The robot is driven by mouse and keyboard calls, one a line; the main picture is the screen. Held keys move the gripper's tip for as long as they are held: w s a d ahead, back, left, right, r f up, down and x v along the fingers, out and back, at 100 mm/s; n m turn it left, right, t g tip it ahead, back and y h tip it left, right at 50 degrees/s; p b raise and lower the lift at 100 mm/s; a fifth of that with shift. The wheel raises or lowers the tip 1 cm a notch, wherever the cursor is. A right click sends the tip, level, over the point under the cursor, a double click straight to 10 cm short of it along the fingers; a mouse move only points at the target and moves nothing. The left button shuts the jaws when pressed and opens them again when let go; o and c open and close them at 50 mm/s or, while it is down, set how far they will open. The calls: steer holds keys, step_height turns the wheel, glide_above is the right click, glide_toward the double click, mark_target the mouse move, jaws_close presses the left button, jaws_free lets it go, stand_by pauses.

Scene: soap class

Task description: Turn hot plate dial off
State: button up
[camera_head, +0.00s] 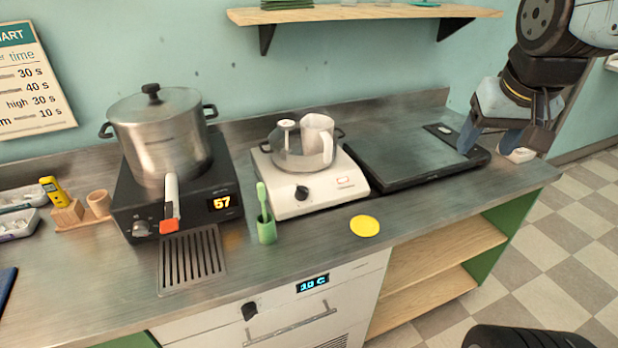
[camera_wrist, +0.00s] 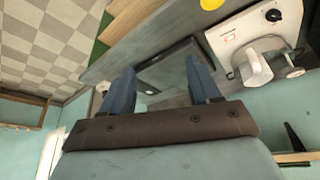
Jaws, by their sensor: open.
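A white hot plate (camera_head: 287,203) stands mid-counter with a black dial (camera_head: 301,192) on its front left. My gripper (camera_head: 494,141) is open and empty above the counter's right end, well right of both dials. In the wrist view the white hot plate (camera_wrist: 226,47) and its dial (camera_wrist: 273,15) show at the upper right.
A green cup with a brush (camera_head: 266,229) stands just front-left of the white hot plate. A yellow disc (camera_head: 364,226) lies near the counter edge. A dark flat slab (camera_head: 400,165) lies right of the white hot plate. A shelf (camera_head: 365,12) hangs above.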

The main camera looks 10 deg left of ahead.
steer(key=w+a+f+g, duration=0.1)
steer(key=w+a, duration=0.5)
steer(key=n+g+y, duration=0.2)
steer(key=n+g, duration=0.1)
steer(key=g, duration=0.1)
glide_toward(303, 189)
steer(key=f, duration=0.3)
steer(key=a+f, duration=0.1)
steer(key=f, duration=0.5)
steer(key=shift+w+a+f, duration=0.3)
steer(key=shift+a+f, duration=0.05)
steer(key=c, duration=1)
